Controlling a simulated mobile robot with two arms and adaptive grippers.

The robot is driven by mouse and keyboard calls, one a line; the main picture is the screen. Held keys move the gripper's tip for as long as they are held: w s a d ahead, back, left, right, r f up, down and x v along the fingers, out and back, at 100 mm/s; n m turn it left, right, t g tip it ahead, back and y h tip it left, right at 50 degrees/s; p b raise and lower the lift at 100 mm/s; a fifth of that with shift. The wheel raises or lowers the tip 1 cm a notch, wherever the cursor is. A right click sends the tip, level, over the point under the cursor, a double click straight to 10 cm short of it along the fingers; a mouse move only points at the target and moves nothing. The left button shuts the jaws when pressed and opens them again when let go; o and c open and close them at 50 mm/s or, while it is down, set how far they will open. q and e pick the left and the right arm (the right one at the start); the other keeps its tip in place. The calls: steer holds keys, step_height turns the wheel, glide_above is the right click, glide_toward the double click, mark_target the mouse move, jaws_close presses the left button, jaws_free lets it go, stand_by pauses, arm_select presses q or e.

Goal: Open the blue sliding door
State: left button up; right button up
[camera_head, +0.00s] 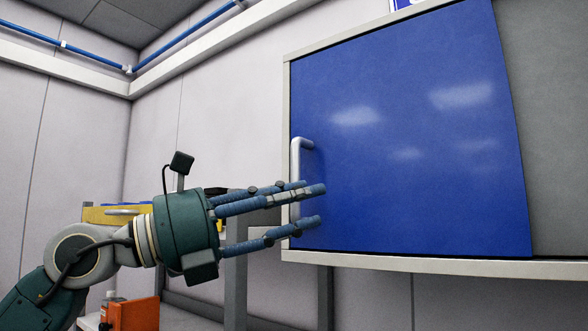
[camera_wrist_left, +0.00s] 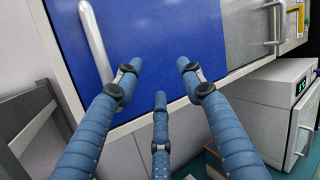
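The blue sliding door (camera_head: 410,140) fills much of the head view, set in a pale-framed cabinet. It also shows across the top of the left wrist view (camera_wrist_left: 160,40). Its silver vertical bar handle (camera_head: 296,165) is near the door's left edge; in the left wrist view the handle (camera_wrist_left: 94,40) lies left of the fingers. My left gripper (camera_head: 320,206) is open and empty, its three blue fingers pointing at the door near the handle's lower part. In the left wrist view its fingertips (camera_wrist_left: 160,76) are spread, with no handle between them. My right gripper is not in view.
A grey panel (camera_head: 552,110) adjoins the door on the right; a second silver handle (camera_wrist_left: 274,25) shows there in the wrist view. An appliance with a green display (camera_wrist_left: 303,86) stands below right. An orange box (camera_head: 135,314) sits low at the left.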

arm_select(q)
steer(key=a+r+t+y, duration=0.5)
steer(key=a+r+y, duration=0.1)
steer(key=a, duration=0.2)
steer(key=shift+n, duration=0.4)
steer(key=shift+w+a+p+x, duration=0.1)
steer(key=shift+p+x, duration=0.7)
steer(key=shift+x, duration=1)
steer(key=shift+w+a+p+x, duration=0.1)
steer(key=shift+p+x, duration=0.7)
steer(key=shift+x, duration=1.05)
steer(key=shift+w+a+p+x, duration=0.1)
steer(key=shift+p+x, duration=0.7)
steer(key=shift+x, duration=1)
steer(key=shift+f, duration=0.15)
jaws_close()
